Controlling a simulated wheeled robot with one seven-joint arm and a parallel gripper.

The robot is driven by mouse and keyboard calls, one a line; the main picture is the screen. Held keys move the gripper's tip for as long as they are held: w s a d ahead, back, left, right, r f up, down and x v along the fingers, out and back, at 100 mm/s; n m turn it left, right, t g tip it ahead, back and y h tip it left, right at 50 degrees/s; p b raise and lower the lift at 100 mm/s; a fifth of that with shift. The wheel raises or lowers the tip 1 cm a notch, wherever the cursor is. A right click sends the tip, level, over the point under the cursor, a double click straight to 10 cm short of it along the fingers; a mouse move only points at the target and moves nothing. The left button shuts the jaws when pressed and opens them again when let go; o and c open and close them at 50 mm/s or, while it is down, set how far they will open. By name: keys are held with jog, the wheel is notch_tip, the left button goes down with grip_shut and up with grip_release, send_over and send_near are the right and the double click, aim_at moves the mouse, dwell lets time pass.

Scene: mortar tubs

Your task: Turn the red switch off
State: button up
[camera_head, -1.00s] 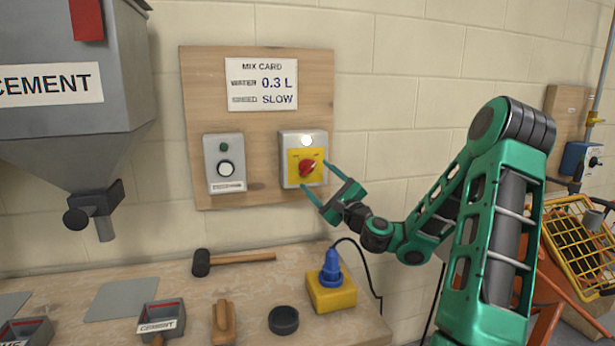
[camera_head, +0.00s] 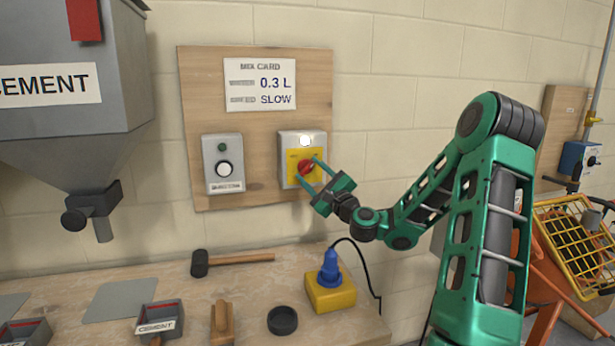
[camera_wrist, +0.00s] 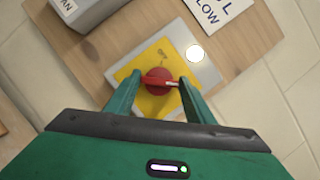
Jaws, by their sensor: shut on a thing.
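The red switch (camera_head: 306,168) is a rotary knob on a yellow plate (camera_head: 292,155) on a grey box (camera_head: 287,138), fixed to a wooden board on the wall. A round lamp (camera_head: 305,140) above it glows white. In the wrist view the red switch (camera_wrist: 158,80) sits between the fingertips, with its pale-marked grip pointing right. My gripper (camera_head: 310,172) is at the switch with one finger on each side, shut on it. It also shows in the wrist view (camera_wrist: 157,84). The fingers hide part of the plate and its lettering.
A grey box with a white button (camera_head: 224,169) and green lamp is left of the switch. A mix card (camera_head: 260,84) hangs above. Below, the bench holds a yellow box with a blue plug (camera_head: 329,270) and a mallet (camera_head: 235,259). A cement hopper (camera_head: 70,90) stands left.

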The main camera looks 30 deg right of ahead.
jog(key=shift+a+n+y, duration=0.2)
jog(key=shift+n+y, duration=0.2)
jog(key=shift+n, duration=0.1)
jog(key=n+g+y, duration=0.1)
jog(key=n, duration=0.3)
jog(key=n+g, duration=0.2)
jog(key=n, duration=0.3)
jog(key=shift+r, duration=0.2)
jog(key=n+g, duration=0.2)
jog(key=n, duration=0.2)
jog(key=shift+r, duration=0.1)
jog(key=shift+n+g+h, duration=0.7)
jog(key=shift+n+h, duration=0.1)
jog(key=shift+n, duration=0.8)
jog(key=o, duration=1.1)
jog(key=shift+w, duration=0.1)
jog(key=shift+c, duration=0.2)
